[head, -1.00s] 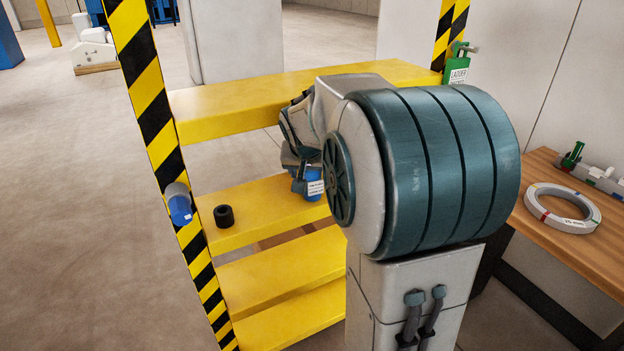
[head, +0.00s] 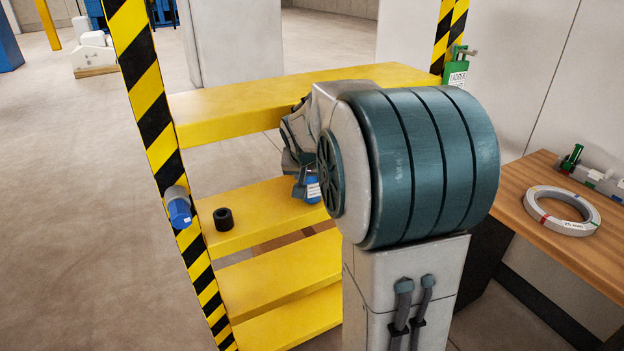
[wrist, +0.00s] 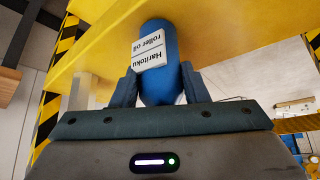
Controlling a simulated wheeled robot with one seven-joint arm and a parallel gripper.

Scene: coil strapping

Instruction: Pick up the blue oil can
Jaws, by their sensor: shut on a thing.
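The blue oil can (wrist: 160,80) carries a white label reading "Haritoku roller oil". In the wrist view it sits between the two fingers of my gripper (wrist: 157,88), which is shut on it. In the head view the can (head: 312,186) shows as a small blue shape with a white label at the yellow ladder step (head: 255,215). My arm hides part of it there. I cannot tell whether the can touches the step.
A black ring (head: 223,219) lies on the same step, left of the can. A blue and grey cylinder (head: 178,207) is at the striped left rail (head: 150,100). The top step (head: 230,105) is above. A wooden bench (head: 530,190) with a pale coil (head: 562,211) stands right.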

